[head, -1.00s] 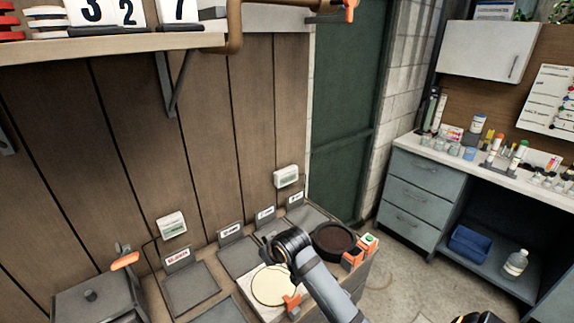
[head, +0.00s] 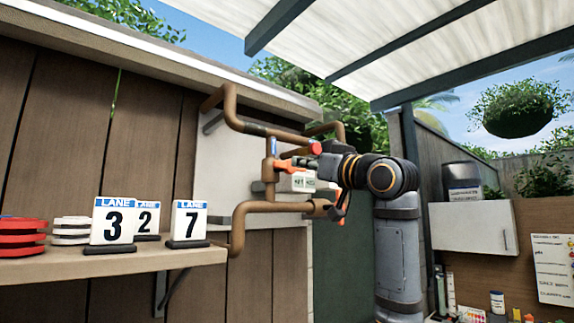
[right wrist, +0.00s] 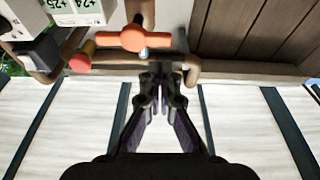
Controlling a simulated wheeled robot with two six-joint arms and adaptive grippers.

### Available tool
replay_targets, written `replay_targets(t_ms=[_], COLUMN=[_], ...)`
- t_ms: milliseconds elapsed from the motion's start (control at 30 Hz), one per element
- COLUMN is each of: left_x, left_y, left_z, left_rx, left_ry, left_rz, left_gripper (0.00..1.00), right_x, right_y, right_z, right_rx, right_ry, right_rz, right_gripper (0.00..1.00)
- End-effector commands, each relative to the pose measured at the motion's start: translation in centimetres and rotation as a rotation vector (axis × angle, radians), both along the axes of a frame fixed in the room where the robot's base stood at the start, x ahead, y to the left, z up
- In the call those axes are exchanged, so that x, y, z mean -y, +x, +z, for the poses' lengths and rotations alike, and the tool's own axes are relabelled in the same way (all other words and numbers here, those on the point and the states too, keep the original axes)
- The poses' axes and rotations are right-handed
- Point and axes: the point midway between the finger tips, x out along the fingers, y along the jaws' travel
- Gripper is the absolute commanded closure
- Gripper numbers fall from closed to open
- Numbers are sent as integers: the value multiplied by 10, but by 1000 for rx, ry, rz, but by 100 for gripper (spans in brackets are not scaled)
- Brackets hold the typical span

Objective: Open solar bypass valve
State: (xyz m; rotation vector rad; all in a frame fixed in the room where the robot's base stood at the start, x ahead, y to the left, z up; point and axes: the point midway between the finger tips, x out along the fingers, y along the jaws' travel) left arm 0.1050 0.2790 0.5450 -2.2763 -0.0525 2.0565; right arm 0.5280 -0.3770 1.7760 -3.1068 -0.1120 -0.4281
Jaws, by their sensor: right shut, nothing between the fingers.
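An orange lever handle (head: 284,165) sits on the copper pipework (head: 262,208) against a pale panel on the wooden wall. A red round knob (head: 315,147) is close beside it. In the right wrist view the orange handle (right wrist: 132,40) lies crosswise beyond my fingertips, with the red knob (right wrist: 82,57) to its left. My right gripper (head: 323,164) is shut and empty, close to the handle and partly covering the pipes behind. Its fingers (right wrist: 160,88) show together in the wrist view and look apart from the handle. My left gripper is not in view.
A white digital display box (right wrist: 85,12) is fixed near the pipes. A shelf (head: 150,259) at left holds numbered lane markers (head: 115,221) and red and white discs. A canopy (head: 430,50) is overhead. A white cabinet (head: 470,228) is at right.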

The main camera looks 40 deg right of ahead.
Motion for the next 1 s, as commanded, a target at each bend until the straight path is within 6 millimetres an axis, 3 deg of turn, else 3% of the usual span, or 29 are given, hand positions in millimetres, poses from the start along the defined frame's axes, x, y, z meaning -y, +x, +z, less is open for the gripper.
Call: replay_targets(t_ms=[100, 200, 567, 767, 1000], left_x=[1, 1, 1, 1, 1], left_y=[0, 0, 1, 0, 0], left_z=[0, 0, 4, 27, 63], left_rx=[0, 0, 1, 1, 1], left_ry=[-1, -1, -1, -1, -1], left_rz=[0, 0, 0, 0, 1], left_gripper=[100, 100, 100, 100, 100], right_x=[7, 8, 8, 5, 1], right_y=[-24, -32, -29, -1, 50], right_z=[26, 33, 36, 50, 69], right_rx=[49, 64, 64, 60, 59], right_ry=[10, 12, 12, 13, 13], right_rz=[4, 8, 8, 10, 9], right_gripper=[100, 100, 100, 100, 100])
